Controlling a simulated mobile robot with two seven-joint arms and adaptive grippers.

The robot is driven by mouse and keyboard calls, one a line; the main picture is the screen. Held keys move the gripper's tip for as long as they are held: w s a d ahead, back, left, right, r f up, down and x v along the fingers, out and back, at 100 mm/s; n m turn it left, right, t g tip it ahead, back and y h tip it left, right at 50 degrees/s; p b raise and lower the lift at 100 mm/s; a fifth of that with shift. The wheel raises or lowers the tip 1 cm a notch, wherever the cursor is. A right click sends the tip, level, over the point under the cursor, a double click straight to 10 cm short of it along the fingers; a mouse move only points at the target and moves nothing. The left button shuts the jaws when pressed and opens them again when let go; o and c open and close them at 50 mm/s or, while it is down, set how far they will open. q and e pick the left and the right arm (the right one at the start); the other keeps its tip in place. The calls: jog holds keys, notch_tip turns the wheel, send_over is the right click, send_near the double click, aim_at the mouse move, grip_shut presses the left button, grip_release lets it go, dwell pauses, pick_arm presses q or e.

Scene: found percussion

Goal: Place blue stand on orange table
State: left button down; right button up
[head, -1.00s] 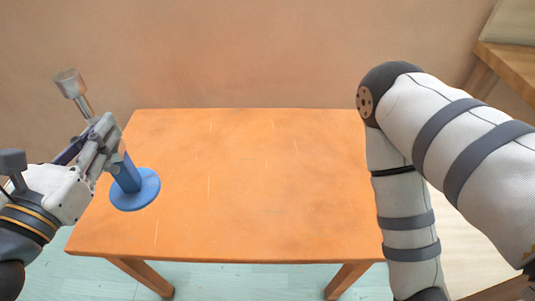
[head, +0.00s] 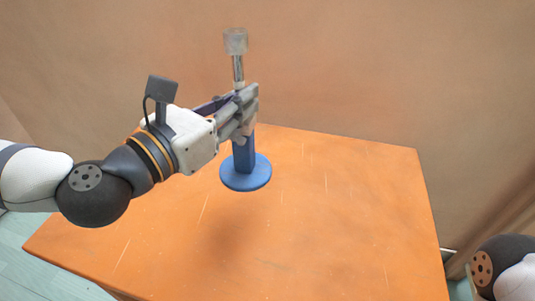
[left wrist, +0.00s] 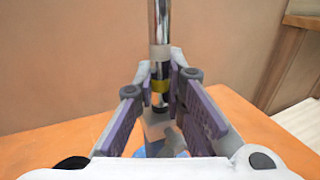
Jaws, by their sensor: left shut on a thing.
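The blue stand (head: 245,165) has a round blue base, a blue post and a metal rod topped by a pale cylinder. My left gripper (head: 245,112) is shut on its upper part and holds it upright. The stand is over the orange table (head: 350,220), and a soft dark patch on the top below it suggests the base is raised. In the left wrist view the stand's rod (left wrist: 159,30) rises between the fingers of the left gripper (left wrist: 162,85); its base is mostly hidden. My right gripper is out of view.
The orange tabletop is bare around the stand, with free room to the right and in front. A plain wall (head: 370,70) stands behind the table. Part of my right arm shows at the lower right corner.

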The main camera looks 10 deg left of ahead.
pick_arm(q)
jog(key=shift+w+d+f+b, duration=0.3)
jog(key=shift+f+b, duration=0.3)
jog(key=shift+b, duration=0.55)
jog(key=shift+w+d+f+b, duration=0.25)
jog(key=shift+w+f+b, duration=0.35)
jog(key=shift+f, duration=0.2)
jog(key=w+d+f+b, duration=0.1)
jog(key=w+f, duration=0.2)
jog(key=f, duration=0.3)
jog(key=shift+w+d, duration=0.15)
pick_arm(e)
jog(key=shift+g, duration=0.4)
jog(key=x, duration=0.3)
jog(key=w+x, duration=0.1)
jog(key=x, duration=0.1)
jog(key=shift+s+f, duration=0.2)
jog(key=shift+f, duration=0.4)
pick_arm(q)
jog(key=c, duration=1.7)
grip_release()
jog(key=shift+o, duration=0.2)
